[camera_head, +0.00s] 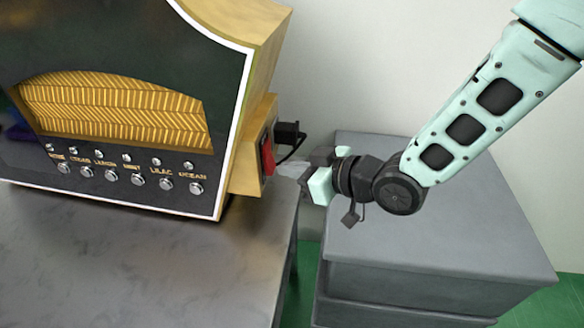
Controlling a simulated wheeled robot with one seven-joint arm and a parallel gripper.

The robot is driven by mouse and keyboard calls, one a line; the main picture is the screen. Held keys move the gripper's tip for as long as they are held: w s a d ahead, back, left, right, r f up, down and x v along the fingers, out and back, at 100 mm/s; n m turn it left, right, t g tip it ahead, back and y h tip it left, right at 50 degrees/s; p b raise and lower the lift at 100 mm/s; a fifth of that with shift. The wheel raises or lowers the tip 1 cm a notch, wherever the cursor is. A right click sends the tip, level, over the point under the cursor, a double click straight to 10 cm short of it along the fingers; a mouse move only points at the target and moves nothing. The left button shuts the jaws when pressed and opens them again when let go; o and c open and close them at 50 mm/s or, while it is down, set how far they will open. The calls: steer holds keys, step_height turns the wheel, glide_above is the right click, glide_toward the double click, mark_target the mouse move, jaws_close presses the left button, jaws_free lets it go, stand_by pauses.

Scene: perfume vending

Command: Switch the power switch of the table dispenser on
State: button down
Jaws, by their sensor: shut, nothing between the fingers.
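The table dispenser (130,190) is a dark-fronted box with gold sides, a white edge trim and a curved gold grille. It stands on the table at the left. Its power switch (267,157) is a red rocker on the gold housing on its right side, with a black plug and cable just behind it. My gripper (282,170) is shut and empty, pointing left. Its fingertips are beside the lower part of the red switch. I cannot tell whether they touch it, nor the rocker's exact position.
A row of labelled round buttons (137,180) runs along the dispenser's front. The metal table (130,265) is bare in front of it. A grey cabinet (430,240) stands at the right below my arm, with a narrow gap between it and the table.

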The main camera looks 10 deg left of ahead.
steer(key=shift+b+x, duration=0.3)
steer(key=shift+x, duration=0.6)
stand_by(0.6)
steer(key=p+v, duration=0.2)
steer(key=v, duration=0.7)
steer(key=shift+p, duration=0.3)
stand_by(0.3)
stand_by(0.4)
